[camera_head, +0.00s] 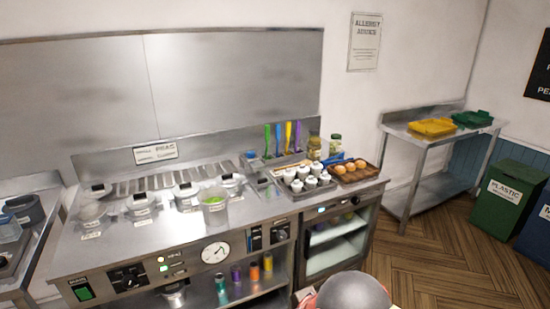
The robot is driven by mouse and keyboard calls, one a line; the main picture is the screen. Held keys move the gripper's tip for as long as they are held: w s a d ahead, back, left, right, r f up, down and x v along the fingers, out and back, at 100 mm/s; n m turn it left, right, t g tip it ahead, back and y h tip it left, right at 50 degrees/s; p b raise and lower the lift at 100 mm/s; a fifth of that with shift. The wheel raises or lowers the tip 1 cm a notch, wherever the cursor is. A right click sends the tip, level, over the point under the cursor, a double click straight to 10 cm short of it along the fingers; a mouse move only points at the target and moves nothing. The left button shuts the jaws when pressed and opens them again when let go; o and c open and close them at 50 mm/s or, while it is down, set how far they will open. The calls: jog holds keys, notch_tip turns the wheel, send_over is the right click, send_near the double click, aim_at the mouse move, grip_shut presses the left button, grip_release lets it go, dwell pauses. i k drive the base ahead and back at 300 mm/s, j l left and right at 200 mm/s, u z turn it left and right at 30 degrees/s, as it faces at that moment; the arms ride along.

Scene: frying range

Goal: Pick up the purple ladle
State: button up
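The purple ladle (297,135) stands upright against the steel backsplash, the rightmost in a row of coloured utensils. Its lower end is hard to make out behind the items on the counter. Beside it on the left are a yellow utensil (288,133), a blue one (278,138) and a green one (267,140). My gripper is not in view. A rounded grey shape at the bottom edge may be part of my arm, but no fingers show.
The steel range (150,250) carries several lidded pots and a clear tub (213,207). A tray of white-topped containers (303,184) and a tray of round orange-brown items (350,171) stand in front of the utensils. Open wooden floor (440,250) lies to the right.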

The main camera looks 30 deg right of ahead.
aim_at(298, 128)
jog(key=i+l, duration=0.35)
jog(key=l, duration=0.15)
jog(key=i+l, duration=0.35)
jog(key=l, duration=0.15)
jog(key=i+l, duration=0.3)
jog(key=l, duration=0.2)
jog(key=i+l, duration=0.35)
jog(key=l, duration=0.15)
jog(key=i+l, duration=0.35)
jog(key=l, duration=0.15)
jog(key=i+l, duration=0.35)
jog(key=l, duration=0.15)
